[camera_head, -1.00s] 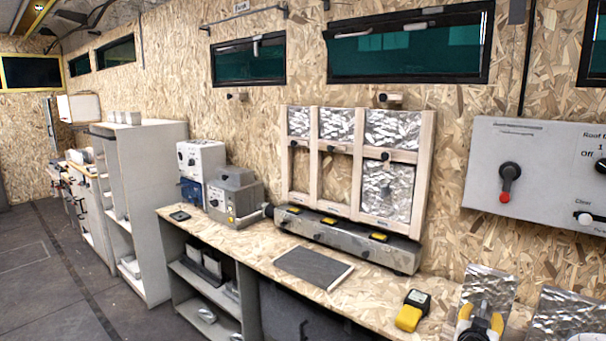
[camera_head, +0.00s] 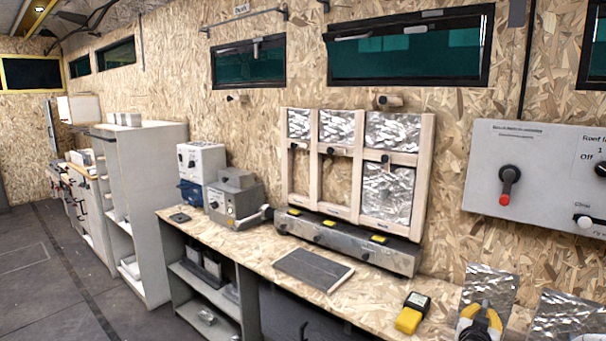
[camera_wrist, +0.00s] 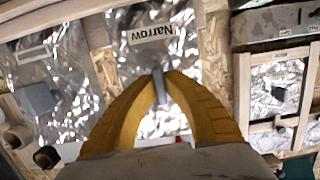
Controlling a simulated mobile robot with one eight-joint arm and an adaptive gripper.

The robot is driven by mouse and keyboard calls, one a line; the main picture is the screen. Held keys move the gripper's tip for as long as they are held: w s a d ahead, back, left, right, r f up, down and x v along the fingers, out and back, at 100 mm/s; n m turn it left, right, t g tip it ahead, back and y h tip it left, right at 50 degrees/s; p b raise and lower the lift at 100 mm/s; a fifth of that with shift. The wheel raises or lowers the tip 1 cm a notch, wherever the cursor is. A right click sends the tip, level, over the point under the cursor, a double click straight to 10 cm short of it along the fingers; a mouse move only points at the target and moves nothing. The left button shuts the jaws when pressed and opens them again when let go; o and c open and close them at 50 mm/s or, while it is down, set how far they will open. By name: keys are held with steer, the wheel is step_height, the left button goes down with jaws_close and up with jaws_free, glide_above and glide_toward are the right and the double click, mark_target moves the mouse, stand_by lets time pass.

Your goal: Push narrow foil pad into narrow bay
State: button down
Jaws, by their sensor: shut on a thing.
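The narrow foil pad (camera_wrist: 130,65), crinkled silver with a label reading "Narrow", lies in front of my gripper in the wrist view. My gripper (camera_wrist: 161,80) has its yellow fingers shut on the pad's small grey grip (camera_wrist: 160,90). In the head view my gripper (camera_head: 481,322) is at the bottom right, in front of an upright silver pad (camera_head: 489,285). The wooden bay frame (camera_head: 356,190) stands against the wall. Its lower left bay (camera_head: 299,180) and lower middle bay (camera_head: 336,184) show bare board. The bay labels are too small to read.
Another foil pad (camera_head: 568,316) stands at far right. A grey bar with yellow tabs (camera_head: 346,240) runs below the frame. A dark mat (camera_head: 313,269) and a yellow-black device (camera_head: 412,313) lie on the bench. A grey control box (camera_head: 535,178) hangs right.

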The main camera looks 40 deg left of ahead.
mark_target(487, 296)
steer(key=shift+r+p, duration=0.95)
steer(key=shift+r, duration=1.05)
steer(key=shift+s+a+r+p, duration=0.1)
steer(key=shift+s+r, duration=0.35)
steer(key=shift+s, duration=0.75)
steer(key=shift+s+d+r+p, duration=0.1)
steer(key=shift+s+r, duration=0.4)
steer(key=shift+s, duration=0.65)
steer(key=shift+s+a+r+p, duration=0.1)
steer(key=shift+s+r, duration=0.35)
steer(key=shift+s, duration=0.75)
